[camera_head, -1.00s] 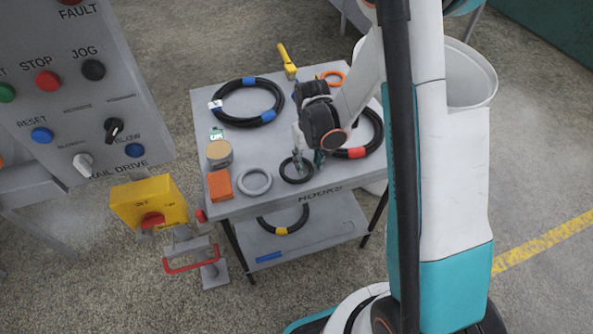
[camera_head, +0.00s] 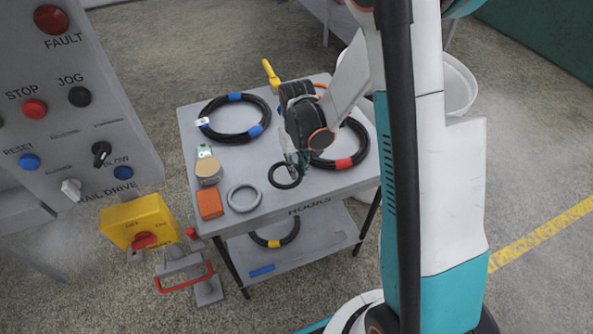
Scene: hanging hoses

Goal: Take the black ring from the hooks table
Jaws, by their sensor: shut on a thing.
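The hooks table (camera_head: 318,190) is a grey two-shelf table with "HOOKS" on its front edge. The black ring (camera_head: 284,184) is a small plain ring near the front edge of the top, right of a grey ring (camera_head: 244,198). My gripper (camera_head: 293,170) points down from above and is shut on the black ring at its far right side. The ring looks slightly tilted; I cannot tell whether it is clear of the table. My wrist hides part of the fingers and the tabletop behind.
A black hose coil with blue bands (camera_head: 234,136) lies back left, one with red bands (camera_head: 344,163) at right. An orange block (camera_head: 210,205), a round tan-topped tin (camera_head: 208,170) and a yellow tool (camera_head: 271,73) are also on top. A control panel (camera_head: 70,110) stands left.

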